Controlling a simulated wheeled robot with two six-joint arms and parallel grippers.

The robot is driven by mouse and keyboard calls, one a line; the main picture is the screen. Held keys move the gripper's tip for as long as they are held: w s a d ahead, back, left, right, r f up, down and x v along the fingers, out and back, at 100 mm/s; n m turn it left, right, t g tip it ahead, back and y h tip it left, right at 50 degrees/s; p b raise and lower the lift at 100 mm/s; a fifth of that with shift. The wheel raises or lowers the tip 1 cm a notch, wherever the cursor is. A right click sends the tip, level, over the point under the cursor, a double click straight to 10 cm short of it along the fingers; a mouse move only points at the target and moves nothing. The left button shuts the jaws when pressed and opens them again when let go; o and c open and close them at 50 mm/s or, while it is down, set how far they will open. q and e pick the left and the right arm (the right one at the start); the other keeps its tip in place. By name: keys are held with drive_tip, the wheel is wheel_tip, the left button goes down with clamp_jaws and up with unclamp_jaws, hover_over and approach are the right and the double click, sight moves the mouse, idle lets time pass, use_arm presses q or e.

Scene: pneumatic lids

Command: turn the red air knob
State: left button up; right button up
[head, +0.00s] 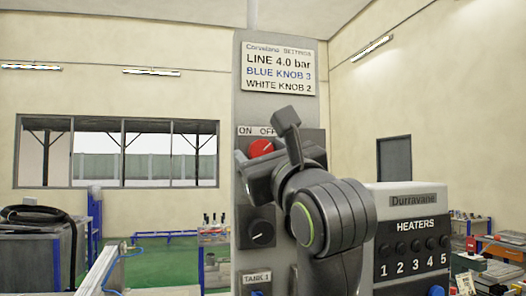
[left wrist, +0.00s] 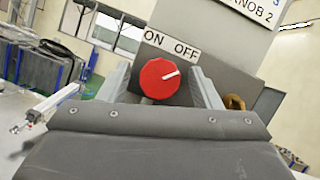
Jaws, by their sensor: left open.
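The red air knob (head: 261,148) sits on the grey panel (head: 243,95) under an ON/OFF label; its lower part is hidden by my left gripper (head: 264,170) in the head view. In the left wrist view the red knob (left wrist: 158,79) shows round, its white mark pointing up and right, towards the OFF side. My left gripper is open, with a finger on each side of the knob and gaps showing between. Whether the fingertips reach past the knob's face I cannot tell. My right gripper is in neither view.
A black knob (head: 261,234) is below, above a TANK 1 label (head: 257,278). A settings sign (head: 278,68) is at the panel's top. A heaters box (head: 413,235) with several black knobs stands to the right. A brass-coloured part (left wrist: 235,103) is right of the fingers.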

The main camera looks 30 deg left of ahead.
use_arm(q)
drive_tip(key=shift+s+d, duration=0.1)
drive_tip(key=shift+s, duration=0.1)
drive_tip(key=shift+c, duration=0.7)
drive_tip(key=shift+w, duration=0.1)
drive_tip(key=c, duration=0.8)
drive_tip(key=shift+c, duration=0.2)
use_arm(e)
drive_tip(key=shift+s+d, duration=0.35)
